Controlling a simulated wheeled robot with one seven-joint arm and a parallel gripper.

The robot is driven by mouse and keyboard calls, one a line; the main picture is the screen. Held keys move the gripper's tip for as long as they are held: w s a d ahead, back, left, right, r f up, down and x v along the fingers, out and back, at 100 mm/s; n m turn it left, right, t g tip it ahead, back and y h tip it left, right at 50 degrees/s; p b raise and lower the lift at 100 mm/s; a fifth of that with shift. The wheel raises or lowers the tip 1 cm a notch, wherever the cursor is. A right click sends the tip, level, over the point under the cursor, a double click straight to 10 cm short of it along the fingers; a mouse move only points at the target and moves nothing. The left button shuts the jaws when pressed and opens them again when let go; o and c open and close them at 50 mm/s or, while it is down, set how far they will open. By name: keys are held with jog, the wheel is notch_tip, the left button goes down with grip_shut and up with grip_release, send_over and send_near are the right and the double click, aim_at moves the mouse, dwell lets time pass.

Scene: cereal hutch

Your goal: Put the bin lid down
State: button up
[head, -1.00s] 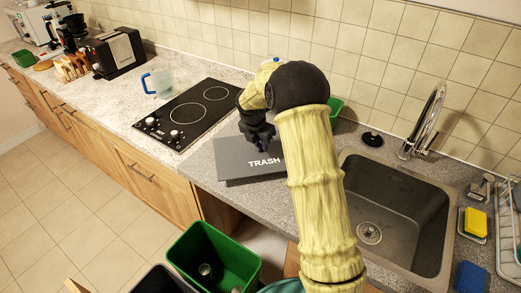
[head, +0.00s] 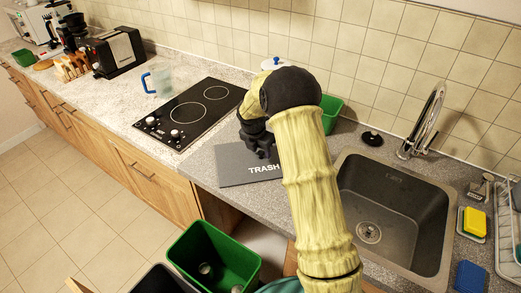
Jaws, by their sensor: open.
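The bin lid (head: 238,172) is a flat dark grey panel marked TRASH. In the head view it lies on the speckled grey counter between the hob and the sink, near the front edge. My gripper (head: 262,154) is open at the lid's back edge. My arm hides the lid's right end, and I cannot tell whether the fingers touch the lid.
A black hob (head: 190,112) is to the left and a sink (head: 395,215) with a tap (head: 424,120) to the right. A green container (head: 331,112) stands behind my arm. Below the counter is an open green bin (head: 214,255) with cans inside.

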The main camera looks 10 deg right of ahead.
aim_at(256, 164)
jog(key=v, duration=1.2)
jog(key=shift+b, duration=0.4)
jog(key=shift+r, duration=0.1)
jog(key=s+d+f+m+y, duration=0.1)
jog(key=s+m, duration=1.2)
jog(key=s, duration=0.1)
jog(key=s+d+f+m+y, duration=0.1)
jog(key=s+m, duration=1.2)
jog(key=m, duration=0.1)
jog(key=shift+s+d+f, duration=0.2)
jog(key=shift+s+d, duration=0.1)
jog(key=shift+s, duration=0.05)
jog(key=shift+r, duration=0.25)
